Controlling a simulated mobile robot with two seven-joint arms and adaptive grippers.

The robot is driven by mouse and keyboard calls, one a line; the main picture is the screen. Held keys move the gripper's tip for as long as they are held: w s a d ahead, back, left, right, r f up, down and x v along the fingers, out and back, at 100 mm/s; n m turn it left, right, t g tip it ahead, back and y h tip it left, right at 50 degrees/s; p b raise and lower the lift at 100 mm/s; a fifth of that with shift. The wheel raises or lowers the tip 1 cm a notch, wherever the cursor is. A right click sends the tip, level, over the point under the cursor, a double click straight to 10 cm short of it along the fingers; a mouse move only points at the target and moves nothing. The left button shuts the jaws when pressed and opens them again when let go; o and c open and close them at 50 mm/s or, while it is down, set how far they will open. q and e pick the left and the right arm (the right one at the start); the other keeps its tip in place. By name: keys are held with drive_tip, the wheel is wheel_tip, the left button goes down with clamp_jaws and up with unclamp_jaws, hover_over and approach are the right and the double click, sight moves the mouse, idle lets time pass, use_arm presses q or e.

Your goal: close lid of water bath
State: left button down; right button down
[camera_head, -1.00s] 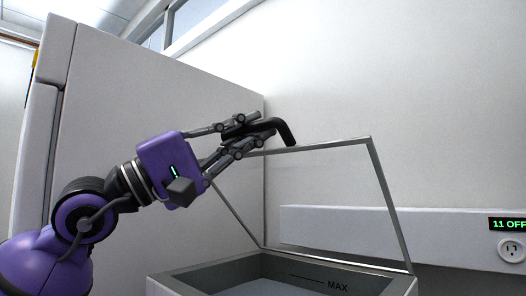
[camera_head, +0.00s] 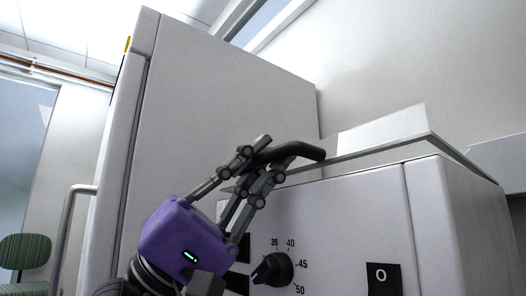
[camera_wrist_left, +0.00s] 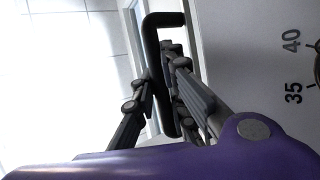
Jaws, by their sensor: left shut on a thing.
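The water bath (camera_head: 350,210) is a white box with a dial (camera_head: 272,269) and a black label on its front. Its flat framed lid (camera_head: 395,149) lies low along the bath's top edge, nearly level. From this low angle I cannot tell whether it touches the rim all round. My left gripper (camera_head: 268,158) is at the lid's front left and is shut on the black bent lid handle (camera_head: 305,150). In the left wrist view the handle (camera_wrist_left: 154,38) runs between the fingers of the gripper (camera_wrist_left: 160,78). My right gripper is in neither view.
A tall white cabinet (camera_head: 225,90) stands at the left behind the bath. A green chair (camera_head: 25,252) is at the far left. The wall is behind the bath, and the space above the lid is open.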

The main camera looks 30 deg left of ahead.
use_arm(q)
drive_tip(key=shift+f, duration=0.65)
drive_tip(key=shift+s+d+f+b, duration=0.1)
drive_tip(key=shift+f+b, duration=0.4)
drive_tip(key=shift+b, duration=0.05)
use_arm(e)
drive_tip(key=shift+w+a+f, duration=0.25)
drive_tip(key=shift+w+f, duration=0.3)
use_arm(q)
drive_tip(key=shift+f, duration=0.1)
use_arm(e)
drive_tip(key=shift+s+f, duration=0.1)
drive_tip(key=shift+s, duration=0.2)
use_arm(q)
drive_tip(key=c, duration=2.1)
unclamp_jaws()
drive_tip(key=shift+o, duration=0.3)
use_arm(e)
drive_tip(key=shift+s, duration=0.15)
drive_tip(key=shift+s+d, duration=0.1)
